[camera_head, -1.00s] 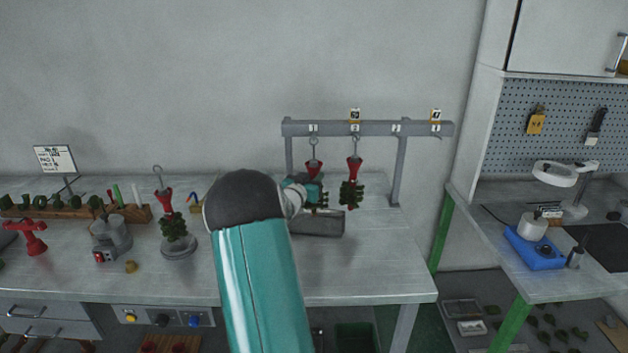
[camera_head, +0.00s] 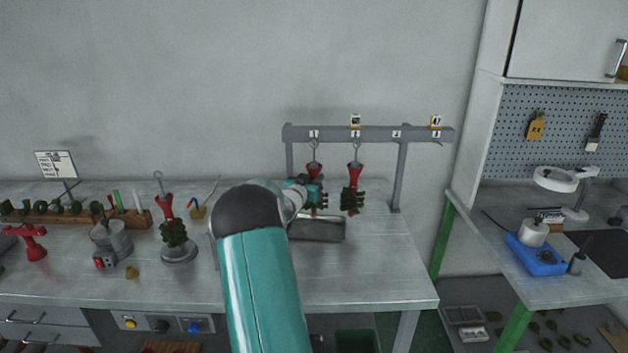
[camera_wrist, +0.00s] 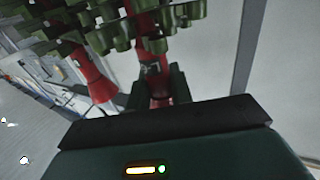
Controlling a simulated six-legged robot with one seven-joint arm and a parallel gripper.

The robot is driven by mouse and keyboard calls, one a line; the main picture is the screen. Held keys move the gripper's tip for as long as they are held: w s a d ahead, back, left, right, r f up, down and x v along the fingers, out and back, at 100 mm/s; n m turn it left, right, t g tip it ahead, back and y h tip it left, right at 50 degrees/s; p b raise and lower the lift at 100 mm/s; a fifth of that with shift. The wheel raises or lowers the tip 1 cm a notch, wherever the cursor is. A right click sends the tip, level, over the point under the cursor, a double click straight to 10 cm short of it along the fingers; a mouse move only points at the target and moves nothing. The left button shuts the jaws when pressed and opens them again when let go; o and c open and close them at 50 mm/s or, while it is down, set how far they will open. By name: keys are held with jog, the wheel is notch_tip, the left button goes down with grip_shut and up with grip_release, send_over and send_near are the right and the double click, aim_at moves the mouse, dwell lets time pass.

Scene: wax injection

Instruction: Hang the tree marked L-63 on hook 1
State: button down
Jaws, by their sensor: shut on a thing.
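A tree with a red sprue base (camera_head: 314,170) and dark green patterns hangs below the label 1 at the left of the grey rail (camera_head: 375,133). My gripper (camera_head: 314,188) is shut on its red part, which also shows between the fingers in the wrist view (camera_wrist: 158,88). The wire loop of this tree reaches up to the rail near hook 1; I cannot tell whether it rests on the hook. My gripper partly hides the tree. A second red and green tree (camera_head: 353,188) hangs below label 2, just right of it. No L-63 mark is readable.
Another tree (camera_head: 173,233) stands on a round base (camera_head: 179,252) at the bench's left. The right bench holds a blue device (camera_head: 535,256) and a lamp (camera_head: 556,178).

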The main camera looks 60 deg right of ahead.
jog(key=shift+r, duration=0.1)
dwell(0.3)
jog(key=c, duration=1.2)
grip_release()
jog(key=shift+o, duration=0.2)
jog(key=a, duration=0.7)
jog(key=shift+a, duration=0.25)
